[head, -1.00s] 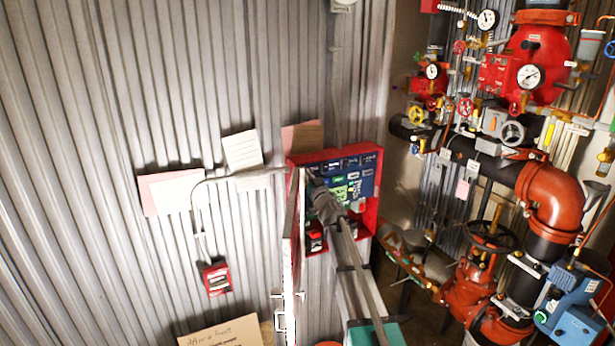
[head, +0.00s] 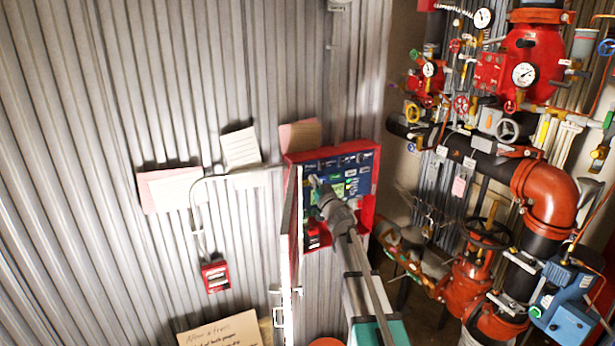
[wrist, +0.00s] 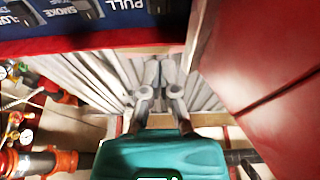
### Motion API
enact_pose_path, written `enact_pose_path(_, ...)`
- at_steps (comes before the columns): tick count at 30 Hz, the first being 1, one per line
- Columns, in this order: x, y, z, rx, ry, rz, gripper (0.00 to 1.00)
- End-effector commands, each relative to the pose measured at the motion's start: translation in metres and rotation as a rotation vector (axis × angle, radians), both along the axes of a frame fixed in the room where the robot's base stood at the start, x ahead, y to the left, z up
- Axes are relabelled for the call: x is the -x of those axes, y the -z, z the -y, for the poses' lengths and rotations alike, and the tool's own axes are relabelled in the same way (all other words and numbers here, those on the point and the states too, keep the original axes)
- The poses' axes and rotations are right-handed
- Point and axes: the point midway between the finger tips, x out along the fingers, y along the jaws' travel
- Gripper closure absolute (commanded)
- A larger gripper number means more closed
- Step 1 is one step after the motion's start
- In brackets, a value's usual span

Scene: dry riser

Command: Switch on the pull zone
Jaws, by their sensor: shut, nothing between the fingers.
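A red alarm panel box (head: 368,208) with a blue face (head: 357,178) is mounted on the corrugated wall in the head view. Its door (head: 290,240) stands open on the left. My gripper (head: 315,182) is in front of the face's left part; I cannot tell whether it touches. In the wrist view the fingers (wrist: 158,64) are shut and empty. The blue face (wrist: 150,22) crosses the top there, with labels reading PULL (wrist: 125,4) and SMOKE (wrist: 62,14) and switches beside them. A switch (wrist: 88,9) lies between these labels. The top of the face is cut off.
The red inner side of the door (wrist: 262,70) is close on the right in the wrist view. A red call point (head: 215,276) and paper notes (head: 240,148) are on the wall. Red valves and pipes (head: 545,190) fill the right side.

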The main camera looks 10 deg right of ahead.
Motion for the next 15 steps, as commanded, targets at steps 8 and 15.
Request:
enact_pose_path(8, 0.046, 0.000, 0.011, 0.000, 0.000, 0.000, 1.00)
enact_pose_path(15, 0.062, 0.000, 0.016, 0.000, 0.000, 0.000, 1.00)
